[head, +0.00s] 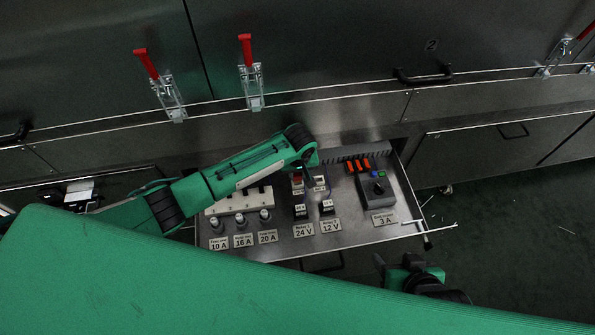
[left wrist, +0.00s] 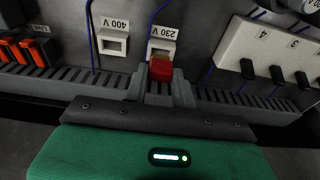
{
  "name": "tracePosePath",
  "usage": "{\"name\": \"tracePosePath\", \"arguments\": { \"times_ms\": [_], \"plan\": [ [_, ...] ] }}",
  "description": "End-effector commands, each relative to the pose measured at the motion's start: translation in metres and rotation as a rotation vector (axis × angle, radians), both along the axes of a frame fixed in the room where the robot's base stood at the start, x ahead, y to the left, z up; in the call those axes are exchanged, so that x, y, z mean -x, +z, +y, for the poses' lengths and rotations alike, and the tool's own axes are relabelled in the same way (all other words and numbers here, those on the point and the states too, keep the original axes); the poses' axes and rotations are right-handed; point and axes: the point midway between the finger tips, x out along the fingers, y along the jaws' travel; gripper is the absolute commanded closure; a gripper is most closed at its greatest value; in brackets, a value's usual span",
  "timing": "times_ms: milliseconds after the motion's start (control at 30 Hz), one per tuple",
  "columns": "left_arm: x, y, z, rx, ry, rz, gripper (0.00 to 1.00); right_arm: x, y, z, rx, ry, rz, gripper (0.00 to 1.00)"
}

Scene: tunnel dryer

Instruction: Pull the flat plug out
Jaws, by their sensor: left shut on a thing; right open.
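The red flat plug (left wrist: 161,68) is between the fingers of my left gripper (left wrist: 160,82) in the left wrist view, right at the socket labelled 230 V (left wrist: 161,47). Whether its front end still sits in the socket cannot be told. In the head view the plug (head: 297,178) shows as a small red patch beside my left gripper (head: 307,172), which partly covers this area. The 400 V socket (left wrist: 113,43) beside it is empty. My right gripper (head: 405,267) is open and empty, in front of the drawer's front edge.
The open drawer (head: 345,236) holds labelled relays, round fuses, a white strip with black switches (left wrist: 270,60), orange connectors (head: 357,166) and a dark box (head: 377,190). A slotted grey cable duct (left wrist: 85,82) runs close by. Red-handled clamps (head: 250,75) stand above.

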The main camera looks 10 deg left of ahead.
Motion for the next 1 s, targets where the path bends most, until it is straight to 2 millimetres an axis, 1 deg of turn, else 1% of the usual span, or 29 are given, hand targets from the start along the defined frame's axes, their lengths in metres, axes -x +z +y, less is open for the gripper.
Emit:
{"name": "tracePosePath", "arguments": {
  "times_ms": [33,100,467,567,1000],
  "plan": [
    [0.000,0.003,0.000,0.000,0.000,0.000,0.97,0.000,0.004,0.000,0.000,0.000,0.000,0.40],
    [0.000,0.004,0.000,0.000,0.000,0.000,0.97,0.000,0.005,0.000,0.000,0.000,0.000,0.40],
    [0.000,0.004,0.000,0.000,0.000,0.000,0.97,0.000,0.006,0.000,0.000,0.000,0.000,0.40],
    [0.000,0.009,0.000,0.000,0.000,0.000,0.97,0.000,0.012,0.000,0.000,0.000,0.000,0.40],
    [0.001,0.038,-0.001,0.001,-0.001,0.002,0.97,0.000,0.048,0.000,0.000,0.000,0.000,0.40]
  ]
}}
